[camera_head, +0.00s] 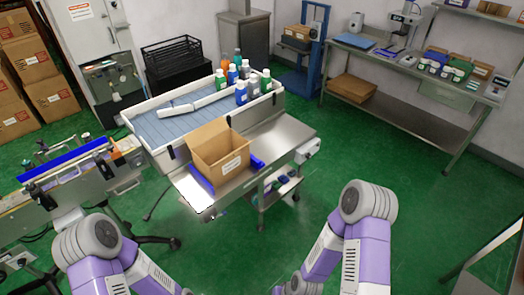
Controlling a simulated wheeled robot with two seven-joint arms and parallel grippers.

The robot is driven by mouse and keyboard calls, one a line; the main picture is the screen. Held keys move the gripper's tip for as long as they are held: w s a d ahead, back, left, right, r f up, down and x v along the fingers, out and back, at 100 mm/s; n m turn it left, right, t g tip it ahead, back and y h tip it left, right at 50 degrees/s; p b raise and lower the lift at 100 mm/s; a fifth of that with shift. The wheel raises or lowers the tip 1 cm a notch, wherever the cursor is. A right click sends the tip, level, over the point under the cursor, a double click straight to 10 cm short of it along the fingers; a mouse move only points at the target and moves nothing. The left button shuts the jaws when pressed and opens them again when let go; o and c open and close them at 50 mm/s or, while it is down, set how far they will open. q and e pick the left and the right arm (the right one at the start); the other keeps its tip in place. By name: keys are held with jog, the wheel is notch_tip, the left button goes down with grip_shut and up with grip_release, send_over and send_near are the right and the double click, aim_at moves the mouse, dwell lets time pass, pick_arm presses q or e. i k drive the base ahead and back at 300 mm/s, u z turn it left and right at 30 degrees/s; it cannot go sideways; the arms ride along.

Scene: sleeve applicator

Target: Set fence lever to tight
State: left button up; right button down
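The machine's large white-rimmed tray (128,112) holds a grey-blue slatted surface with white angled guide rails (210,97) across it. Blue guide pieces (201,181) flank an open cardboard box at the tray's near steel end. I cannot pick out a fence lever with certainty; small dark fittings (172,152) sit on the tray's edge. My two arms rise from the bottom of the picture, left and right, clear of the machine. Neither gripper shows, so I cannot see what they hold.
The open cardboard box (221,152) stands on the steel end table (285,135). Several bottles (241,92) stand at the tray's far right. A second bench with a blue bar (62,160) is at left. A steel workbench (400,85) stands at back right. Green floor (420,190) is open at right.

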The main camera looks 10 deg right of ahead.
aim_at(224, 212)
jog(key=z, duration=0.6)
jog(key=i, duration=1.35)
jog(key=u, duration=0.7)
jog(key=k, duration=1)
jog(key=u, duration=0.6)
jog(key=i, duration=0.75)
jog(key=u, duration=0.3)
